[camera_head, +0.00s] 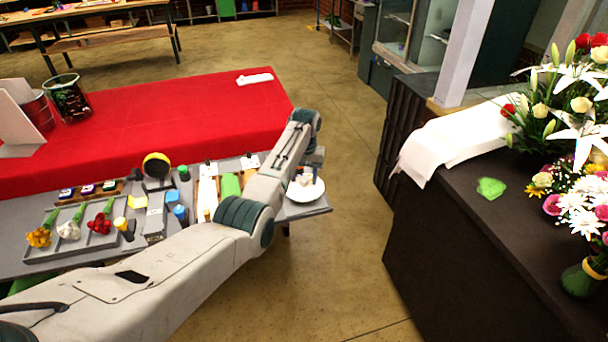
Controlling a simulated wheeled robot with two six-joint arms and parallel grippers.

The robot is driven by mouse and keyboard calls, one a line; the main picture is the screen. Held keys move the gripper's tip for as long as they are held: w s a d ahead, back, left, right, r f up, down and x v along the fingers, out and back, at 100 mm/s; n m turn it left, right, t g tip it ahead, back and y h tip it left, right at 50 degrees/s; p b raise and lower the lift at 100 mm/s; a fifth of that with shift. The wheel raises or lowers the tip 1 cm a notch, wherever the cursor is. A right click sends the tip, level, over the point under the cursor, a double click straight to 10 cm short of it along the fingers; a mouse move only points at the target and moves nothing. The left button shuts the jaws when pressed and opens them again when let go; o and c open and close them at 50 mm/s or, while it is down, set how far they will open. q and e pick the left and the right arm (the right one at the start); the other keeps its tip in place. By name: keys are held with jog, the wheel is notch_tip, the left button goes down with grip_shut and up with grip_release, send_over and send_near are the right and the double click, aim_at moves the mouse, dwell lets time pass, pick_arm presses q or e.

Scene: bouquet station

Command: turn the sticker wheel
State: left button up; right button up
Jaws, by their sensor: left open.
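My left gripper (314,157) is at the table's right end, mostly hidden behind my wrist, open, and well to the right of the disc. It is close to a white plate with small pale pieces (306,188). My right gripper is not in view.
A tray (82,252) with several flowers lies at the table's left. Stamps, small bottles (180,215) and boards crowd the middle. A red-covered table (170,120) lies behind. A dark counter (450,250) with bouquets is right, across open floor.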

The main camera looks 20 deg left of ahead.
pick_arm(q)
jog(key=shift+c, duration=0.2)
jog(key=c, duration=1)
jog(key=shift+o, duration=0.2)
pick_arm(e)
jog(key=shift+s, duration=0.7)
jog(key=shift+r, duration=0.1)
